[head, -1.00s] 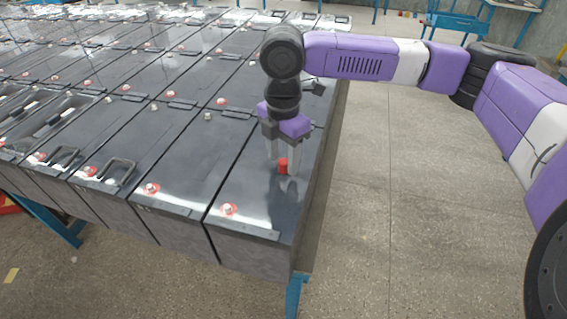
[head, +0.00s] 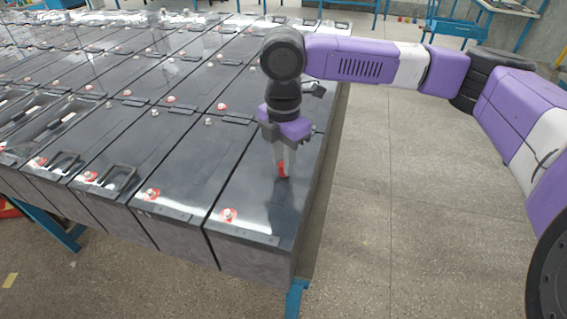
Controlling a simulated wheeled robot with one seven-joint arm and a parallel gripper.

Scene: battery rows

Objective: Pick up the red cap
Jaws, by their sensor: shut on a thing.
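The red cap (head: 282,169) is at the front right of the battery rows, on or just above the dark top of the nearest right battery (head: 247,196). My gripper (head: 283,164) points straight down over that battery. Its two grey fingers are closed around the cap, which shows partly between and below them. The fingers hide part of the cap. I cannot tell whether the cap's lower end still touches the battery top.
Long rows of dark batteries (head: 130,140) fill the blue-legged table (head: 297,298). Red-ringed terminals (head: 228,215) and black handles (head: 119,172) stick up from their tops. Open floor (head: 400,230) lies to the right. A blue stand (head: 455,25) is at the back right.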

